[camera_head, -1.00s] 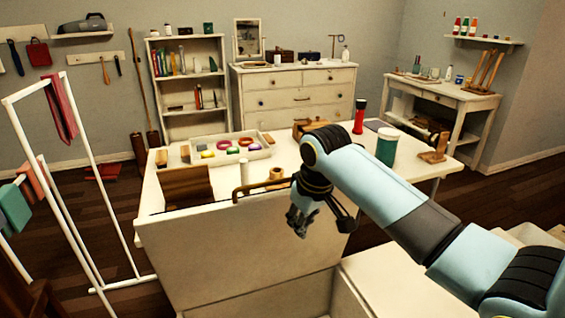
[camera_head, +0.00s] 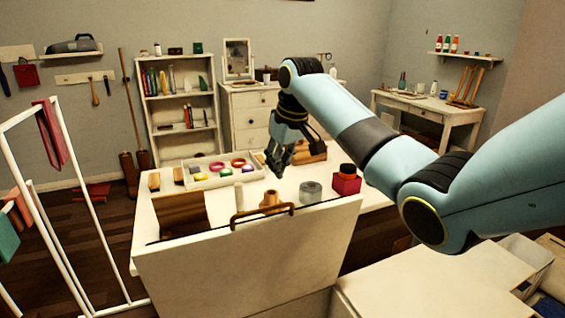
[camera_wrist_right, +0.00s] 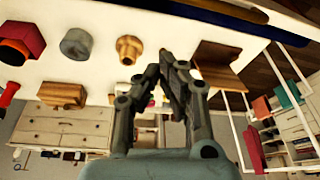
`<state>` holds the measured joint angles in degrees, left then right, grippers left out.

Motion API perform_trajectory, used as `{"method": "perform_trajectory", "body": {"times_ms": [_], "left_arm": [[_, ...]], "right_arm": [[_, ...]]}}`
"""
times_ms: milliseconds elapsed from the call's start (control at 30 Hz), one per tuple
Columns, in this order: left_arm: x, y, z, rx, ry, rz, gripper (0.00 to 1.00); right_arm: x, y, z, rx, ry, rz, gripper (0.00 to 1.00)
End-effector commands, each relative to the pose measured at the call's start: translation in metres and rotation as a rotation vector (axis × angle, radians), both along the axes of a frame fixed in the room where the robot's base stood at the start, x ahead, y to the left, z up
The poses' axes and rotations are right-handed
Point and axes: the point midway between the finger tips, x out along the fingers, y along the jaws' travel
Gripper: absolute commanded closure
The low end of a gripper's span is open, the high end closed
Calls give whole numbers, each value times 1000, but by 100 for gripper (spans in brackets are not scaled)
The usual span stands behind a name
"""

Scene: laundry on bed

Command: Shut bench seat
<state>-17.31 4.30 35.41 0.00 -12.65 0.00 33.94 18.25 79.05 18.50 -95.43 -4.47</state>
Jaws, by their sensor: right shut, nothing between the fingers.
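The bench seat's white lid (camera_head: 240,268) stands raised and nearly upright at the front of the head view. A brown bar handle (camera_head: 262,215) is on its top edge, and part of it shows at the top of the right wrist view (camera_wrist_right: 238,10). The pale bench body (camera_head: 430,288) extends to the lower right; the opening below the lid is mostly out of view. My right gripper (camera_head: 279,171) is shut and empty, above the table on the far side of the lid, apart from the handle. It also shows in the right wrist view (camera_wrist_right: 168,65). My left gripper is not in view.
Behind the lid, a white table (camera_head: 340,205) holds a tray of coloured rings (camera_head: 215,180), a wooden piece (camera_head: 270,199), a grey cylinder (camera_head: 310,191), a red container (camera_head: 346,181) and a brown holder (camera_head: 183,213). A white rack (camera_head: 60,240) stands left.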

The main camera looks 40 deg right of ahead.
Motion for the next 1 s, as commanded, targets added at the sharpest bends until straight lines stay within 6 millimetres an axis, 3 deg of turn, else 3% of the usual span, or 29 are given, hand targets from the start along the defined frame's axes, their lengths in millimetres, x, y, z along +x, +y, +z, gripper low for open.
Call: {"method": "perform_trajectory", "body": {"times_ms": [300, 600, 1000], "left_arm": [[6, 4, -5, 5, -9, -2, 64], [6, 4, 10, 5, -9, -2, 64], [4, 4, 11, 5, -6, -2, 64]], "right_arm": [[18, 1, -60, 0, 2, -1, 100], [-18, 0, -56, -3, 0, -1, 100], [-22, 0, -57, -1, -1, 0, 100]]}}
